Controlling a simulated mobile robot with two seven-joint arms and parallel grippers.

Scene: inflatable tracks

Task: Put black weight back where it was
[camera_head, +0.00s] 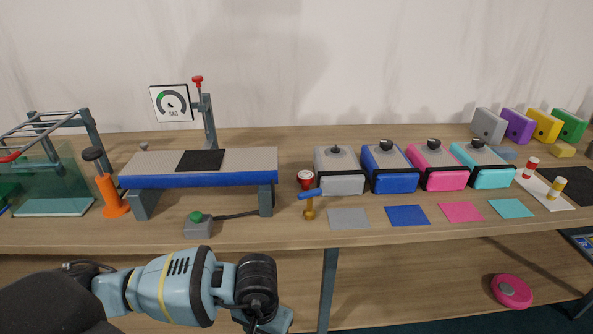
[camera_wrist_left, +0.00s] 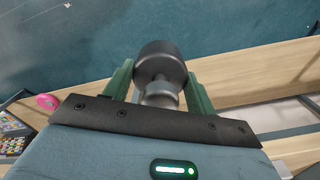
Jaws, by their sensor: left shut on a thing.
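In the left wrist view, the black weight (camera_wrist_left: 160,62) is a dark cylinder with a wide end and a narrower neck. My left gripper (camera_wrist_left: 160,88) is shut on it, one green finger on each side. In the head view my left arm reaches in at the bottom, in front of the table's front edge; the fingertips and the held weight cannot be made out there. Similar dark knob-like pieces top the grey block (camera_head: 339,183), blue block (camera_head: 392,179), pink block (camera_head: 440,178) and teal block (camera_head: 487,176). My right gripper is not in view.
A long bench (camera_head: 240,179) with a black square pad (camera_head: 200,160) stands left on the wooden table (camera_head: 300,235). An orange cylinder (camera_head: 109,196), green button box (camera_head: 198,227) and blue-handled valve (camera_head: 309,205) stand nearby. Coloured squares lie before the blocks. A pink disc (camera_head: 511,291) is lower right.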

